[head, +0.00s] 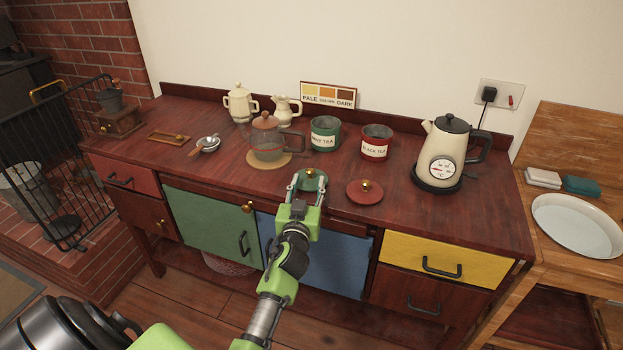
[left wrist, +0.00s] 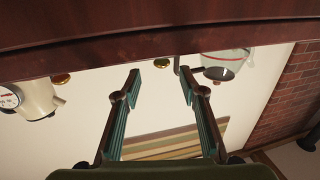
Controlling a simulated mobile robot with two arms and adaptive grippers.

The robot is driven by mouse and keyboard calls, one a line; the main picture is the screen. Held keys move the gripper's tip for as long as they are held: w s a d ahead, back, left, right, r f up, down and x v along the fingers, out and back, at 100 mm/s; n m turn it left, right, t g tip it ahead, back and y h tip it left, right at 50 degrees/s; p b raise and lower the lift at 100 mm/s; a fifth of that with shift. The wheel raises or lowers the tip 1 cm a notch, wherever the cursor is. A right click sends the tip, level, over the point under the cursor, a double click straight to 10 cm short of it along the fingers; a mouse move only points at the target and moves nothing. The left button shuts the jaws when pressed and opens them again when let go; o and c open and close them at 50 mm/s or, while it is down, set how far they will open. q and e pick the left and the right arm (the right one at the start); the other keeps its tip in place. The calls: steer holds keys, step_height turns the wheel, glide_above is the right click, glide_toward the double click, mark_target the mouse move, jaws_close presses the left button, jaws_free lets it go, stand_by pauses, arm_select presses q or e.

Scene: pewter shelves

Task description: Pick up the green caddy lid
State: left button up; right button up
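The green caddy lid (head: 311,181) lies near the front edge of the dark red counter, partly hidden by my left gripper. My left gripper (head: 308,186) is open in the head view, with its fingertips at the lid's near side. In the left wrist view its two fingers (left wrist: 160,87) stand apart with nothing held between them. Whether the fingers touch the lid is unclear. My right gripper is not in view.
A red lid (head: 364,192) lies to the right. The green caddy (head: 325,134), red caddy (head: 376,143) and glass teapot (head: 267,139) stand behind. A cream kettle (head: 441,152) stands at the right. The counter's front left is mostly clear.

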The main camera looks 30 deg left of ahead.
mark_target(310, 173)
arm_select(q)
steer(key=shift+x, duration=3.25)
steer(key=shift+s+a, duration=0.1)
jaws_close()
